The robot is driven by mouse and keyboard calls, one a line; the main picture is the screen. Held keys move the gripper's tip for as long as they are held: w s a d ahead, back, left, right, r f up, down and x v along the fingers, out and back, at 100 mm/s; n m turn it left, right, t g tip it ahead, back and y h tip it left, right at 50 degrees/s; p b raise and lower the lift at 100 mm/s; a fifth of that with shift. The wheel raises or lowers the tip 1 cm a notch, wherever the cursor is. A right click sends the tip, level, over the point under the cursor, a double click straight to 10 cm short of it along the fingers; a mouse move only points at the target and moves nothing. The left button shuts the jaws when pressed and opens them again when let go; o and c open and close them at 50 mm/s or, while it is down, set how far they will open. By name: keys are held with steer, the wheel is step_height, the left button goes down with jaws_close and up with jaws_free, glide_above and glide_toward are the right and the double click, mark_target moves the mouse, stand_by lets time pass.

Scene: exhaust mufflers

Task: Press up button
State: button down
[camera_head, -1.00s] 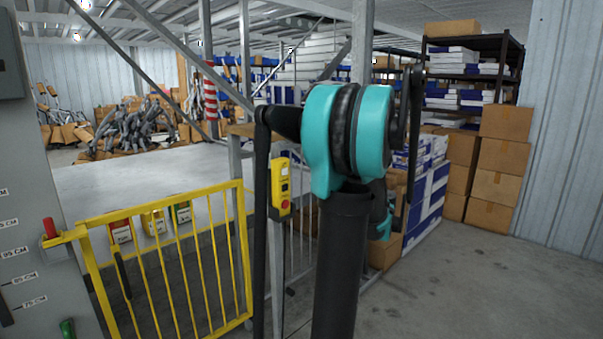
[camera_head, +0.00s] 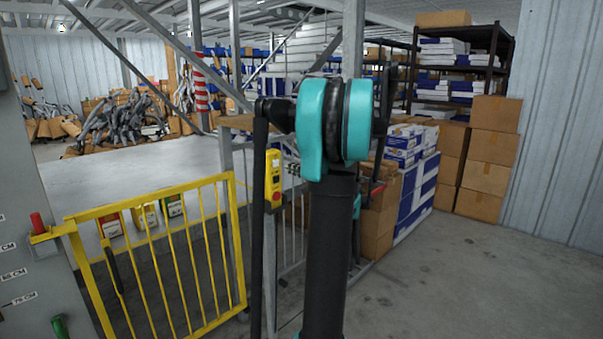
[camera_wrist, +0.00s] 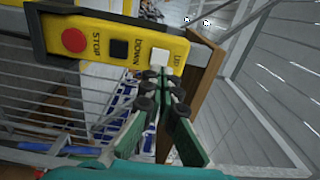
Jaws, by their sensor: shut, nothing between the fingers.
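The yellow control box (camera_head: 273,180) hangs on a grey post beside the yellow gate, left of my arm. In the wrist view the box (camera_wrist: 140,36) fills the upper left. It carries a red STOP button (camera_wrist: 74,40), a black DOWN button (camera_wrist: 119,48) and a white UP button (camera_wrist: 160,57). My gripper (camera_wrist: 163,76) is shut and empty. Its green and black fingertips are at the lower edge of the UP button in the picture. I cannot tell whether they touch it.
The yellow gate (camera_head: 155,255) stands at the left of the post. A grey panel (camera_head: 35,160) with a red knob is at far left. Stacked cartons (camera_head: 490,160) and a shelf (camera_head: 460,65) are at the right. The floor at right front is clear.

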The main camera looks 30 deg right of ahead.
mark_target(276, 163)
steer(key=shift+x, duration=2.55)
